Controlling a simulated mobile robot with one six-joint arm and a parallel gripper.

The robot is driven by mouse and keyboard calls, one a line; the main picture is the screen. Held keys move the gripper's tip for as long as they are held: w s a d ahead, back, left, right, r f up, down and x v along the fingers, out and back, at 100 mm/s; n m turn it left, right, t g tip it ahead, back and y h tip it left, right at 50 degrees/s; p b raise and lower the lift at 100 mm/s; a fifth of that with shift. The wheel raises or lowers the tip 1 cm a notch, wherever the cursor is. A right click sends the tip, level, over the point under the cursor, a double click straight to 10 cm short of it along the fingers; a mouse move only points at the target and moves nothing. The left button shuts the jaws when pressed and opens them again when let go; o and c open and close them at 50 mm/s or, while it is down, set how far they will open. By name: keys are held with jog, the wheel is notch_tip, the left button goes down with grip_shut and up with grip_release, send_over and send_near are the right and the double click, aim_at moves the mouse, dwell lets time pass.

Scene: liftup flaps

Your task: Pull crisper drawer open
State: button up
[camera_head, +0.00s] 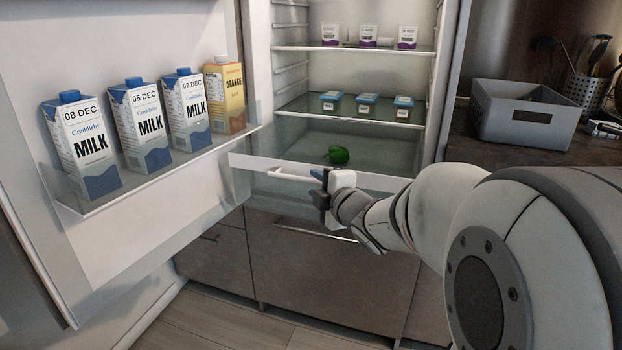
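The crisper drawer (249,163) is at the bottom of the open fridge, with a pale front panel and a white bar handle (290,175). Its front appears to stand out past the fridge's left wall, so it looks partly open. A green pepper (339,155) lies inside. My gripper (319,186) is at the right end of the handle, its dark fingers overlapping the bar in the picture. The gripper's body hides the handle's right end and part of the drawer front. I cannot tell whether the fingers are closed on the bar.
The fridge door (150,220) stands open on the left, its shelf holding several cartons. Small tubs (367,104) and cups (368,36) stand on the shelves above. A grey bin (535,115) sits on the right counter (480,150). Floor (220,320) shows below.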

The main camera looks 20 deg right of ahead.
jog(key=shift+p+v, duration=0.55)
jog(key=shift+v, duration=1.8)
jog(key=s+d+r+m+g+h+p, duration=0.2)
jog(key=s+r+m+g+h+p, duration=0.3)
jog(key=r+m+p, duration=0.8)
jog(key=s+a+r+m+g+y+p, duration=0.1)
jog(key=s+a+r+m+g+p, duration=0.1)
jog(key=s+p, duration=0.6)
jog(key=s+a+r+m+g+p, duration=0.3)
jog(key=s+a+r+g+p, duration=0.1)
jog(key=p, duration=0.6)
jog(key=s+a+g, duration=0.1)
jog(key=s+g, duration=0.1)
jog(key=s, duration=0.1)
jog(key=shift+s+m+y, duration=0.3)
jog(key=shift+s+y, duration=0.1)
